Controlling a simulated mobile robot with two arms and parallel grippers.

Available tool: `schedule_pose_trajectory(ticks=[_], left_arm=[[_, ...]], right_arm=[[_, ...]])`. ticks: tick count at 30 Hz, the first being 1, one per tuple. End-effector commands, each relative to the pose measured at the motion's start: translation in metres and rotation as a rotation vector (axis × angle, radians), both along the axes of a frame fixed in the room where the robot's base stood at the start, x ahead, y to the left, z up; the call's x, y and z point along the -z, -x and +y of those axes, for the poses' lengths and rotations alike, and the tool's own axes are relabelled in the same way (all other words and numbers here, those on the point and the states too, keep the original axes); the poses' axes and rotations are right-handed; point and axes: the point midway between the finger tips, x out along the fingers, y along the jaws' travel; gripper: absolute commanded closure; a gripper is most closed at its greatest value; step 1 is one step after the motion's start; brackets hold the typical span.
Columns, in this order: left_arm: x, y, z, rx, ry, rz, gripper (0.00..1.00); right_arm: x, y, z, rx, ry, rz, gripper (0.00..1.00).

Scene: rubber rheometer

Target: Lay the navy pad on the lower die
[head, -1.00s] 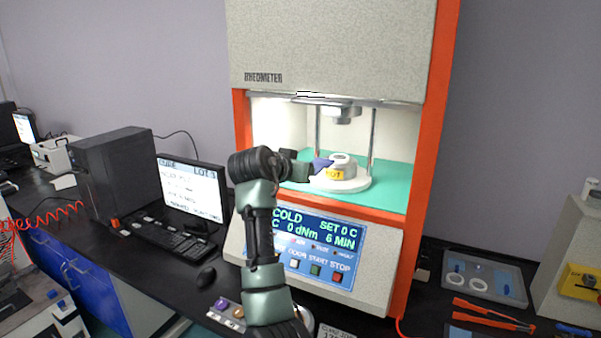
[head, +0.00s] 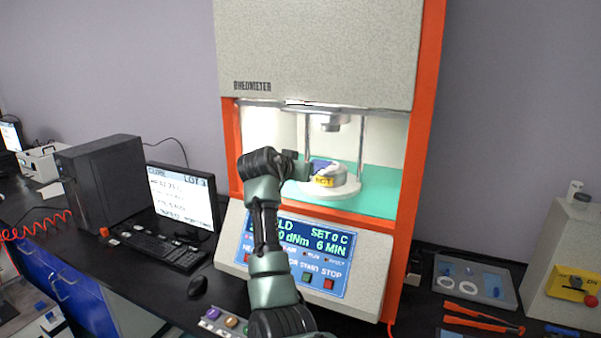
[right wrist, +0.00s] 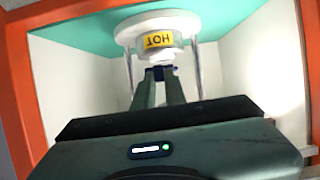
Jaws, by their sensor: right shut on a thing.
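The navy pad (head: 320,165) is at the top left of the lower die (head: 342,179), a pale round block with a yellow HOT label. My right gripper (head: 307,170) reaches into the machine opening from the left of the die and is shut on the pad. In the right wrist view, which looks upside down, the fingers (right wrist: 159,76) pinch a dark navy bit of the pad (right wrist: 158,71) beside the die (right wrist: 148,42). The fingers hide much of the pad there. I cannot tell whether the pad touches the die. My left gripper is not in view.
The upper die (head: 326,122) hangs above the lower one, between metal rods (head: 362,145). The orange frame (head: 408,190) borders the opening. The control panel (head: 295,255) is below. A tray with white rings (head: 468,287) and orange-handled tongs (head: 475,317) lie at the right.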

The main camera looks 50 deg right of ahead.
Motion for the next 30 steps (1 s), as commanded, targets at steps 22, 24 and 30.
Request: schedule_pose_trajectory(ticks=[22, 24, 30], left_arm=[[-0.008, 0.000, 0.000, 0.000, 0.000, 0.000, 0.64], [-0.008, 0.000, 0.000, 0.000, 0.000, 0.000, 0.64], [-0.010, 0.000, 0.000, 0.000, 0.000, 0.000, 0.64]], right_arm=[[-0.001, -0.013, -0.043, 0.000, 0.000, -0.001, 1.00], [-0.001, -0.014, -0.048, 0.000, 0.000, 0.000, 1.00], [-0.001, -0.018, -0.059, 0.000, 0.000, 0.000, 1.00]])
